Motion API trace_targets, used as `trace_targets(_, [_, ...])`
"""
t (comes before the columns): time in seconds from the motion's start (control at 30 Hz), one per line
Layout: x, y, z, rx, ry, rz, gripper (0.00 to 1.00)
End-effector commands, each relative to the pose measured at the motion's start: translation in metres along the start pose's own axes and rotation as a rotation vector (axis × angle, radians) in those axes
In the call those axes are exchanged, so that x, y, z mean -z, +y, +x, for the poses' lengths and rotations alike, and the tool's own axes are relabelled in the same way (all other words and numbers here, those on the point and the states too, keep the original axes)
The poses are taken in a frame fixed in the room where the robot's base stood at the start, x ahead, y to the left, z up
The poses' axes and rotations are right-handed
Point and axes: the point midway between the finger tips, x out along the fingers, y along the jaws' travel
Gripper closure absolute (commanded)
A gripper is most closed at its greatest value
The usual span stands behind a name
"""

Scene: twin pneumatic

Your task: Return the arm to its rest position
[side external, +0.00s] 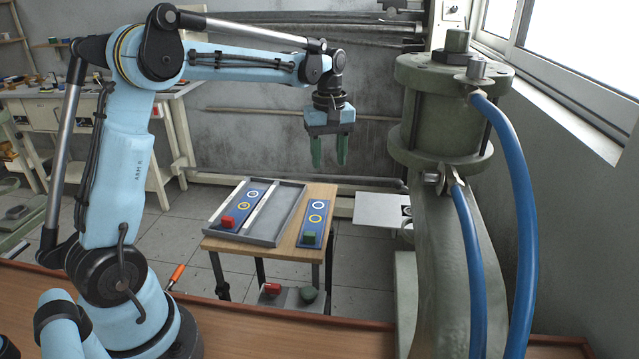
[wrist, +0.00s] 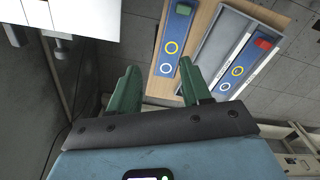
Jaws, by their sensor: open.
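My light-blue arm reaches from the left over the work area. My gripper (side external: 330,165) hangs pointing down, with two green fingers apart and nothing between them. It is above and behind the small wooden table (side external: 290,246), clear of it.
A grey tray (side external: 265,240) on the table holds a blue panel with a red block (side external: 228,221). A second blue panel (side external: 314,220) beside it carries a green block (side external: 309,238). A large green machine (side external: 440,110) with blue hoses (side external: 515,190) stands right.

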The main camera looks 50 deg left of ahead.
Motion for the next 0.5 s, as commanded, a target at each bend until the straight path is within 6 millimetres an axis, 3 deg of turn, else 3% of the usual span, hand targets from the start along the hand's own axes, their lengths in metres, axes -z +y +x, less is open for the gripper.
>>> trace_targets(0.3, [-0.021, 0.022, -0.014, 0.0, 0.0, 0.12, 0.52])
trace_targets(0.5, [-0.035, 0.019, -0.023, -0.028, 0.022, 0.195, 0.52])
